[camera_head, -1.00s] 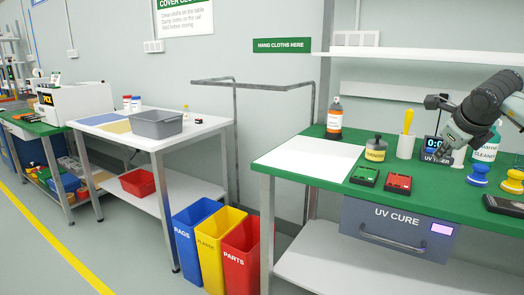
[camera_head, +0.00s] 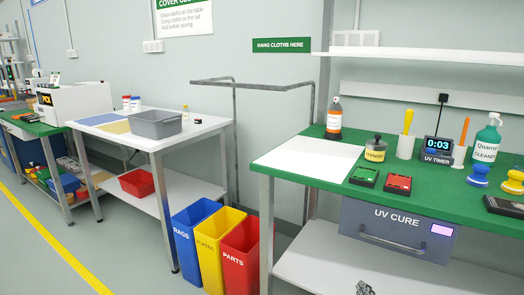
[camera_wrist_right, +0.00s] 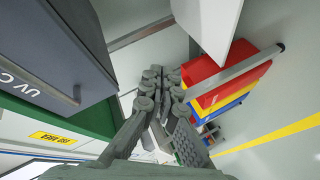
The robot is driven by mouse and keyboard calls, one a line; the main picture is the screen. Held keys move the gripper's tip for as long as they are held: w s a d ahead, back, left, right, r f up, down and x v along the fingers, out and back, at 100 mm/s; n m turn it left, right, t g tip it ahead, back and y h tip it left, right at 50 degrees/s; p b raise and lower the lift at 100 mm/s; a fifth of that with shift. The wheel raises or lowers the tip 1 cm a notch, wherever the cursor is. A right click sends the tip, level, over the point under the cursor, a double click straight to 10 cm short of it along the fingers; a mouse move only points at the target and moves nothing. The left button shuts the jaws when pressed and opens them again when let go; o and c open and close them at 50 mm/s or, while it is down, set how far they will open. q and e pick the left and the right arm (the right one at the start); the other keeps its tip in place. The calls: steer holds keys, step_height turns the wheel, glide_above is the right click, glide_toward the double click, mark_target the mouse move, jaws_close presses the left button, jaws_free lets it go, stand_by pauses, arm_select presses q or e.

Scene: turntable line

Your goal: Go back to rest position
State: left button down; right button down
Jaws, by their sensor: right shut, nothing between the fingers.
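My right gripper (camera_head: 365,289) shows only as a small grey tip at the bottom edge of the head view, in front of the lower shelf and below the UV cure drawer. In the right wrist view its fingers (camera_wrist_right: 162,88) are together with nothing between them. There the dark UV cure drawer front (camera_wrist_right: 62,40) is at the left and the bins are at the right. My left gripper is in neither view.
The green bench (camera_head: 290,172) holds a white sheet, bottles, a UV timer (camera_head: 437,148) and two small boxes with dark tops. Below is the UV cure drawer (camera_head: 395,228). Blue, yellow and red bins (camera_head: 250,250) stand left of the bench. Open floor lies further left.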

steer(key=s+d+f+m+g+h, duration=0.25)
steer(key=s+f+m+g, duration=0.3)
steer(key=s+f, duration=0.95)
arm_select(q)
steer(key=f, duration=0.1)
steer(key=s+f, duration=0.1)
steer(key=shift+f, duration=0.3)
arm_select(e)
steer(key=s+a+f+m+g+y, duration=0.1)
steer(key=s+f+g, duration=0.2)
steer(key=s, duration=0.6)
steer(key=s+a+f+m+g+y, duration=0.1)
steer(key=s+f+m+g, duration=0.1)
steer(key=s+f, duration=0.6)
steer(key=shift+s+a+f+g, duration=0.15)
steer(key=shift+s+g, duration=0.65)
steer(key=shift+g, duration=0.05)
steer(key=shift+m, duration=0.25)
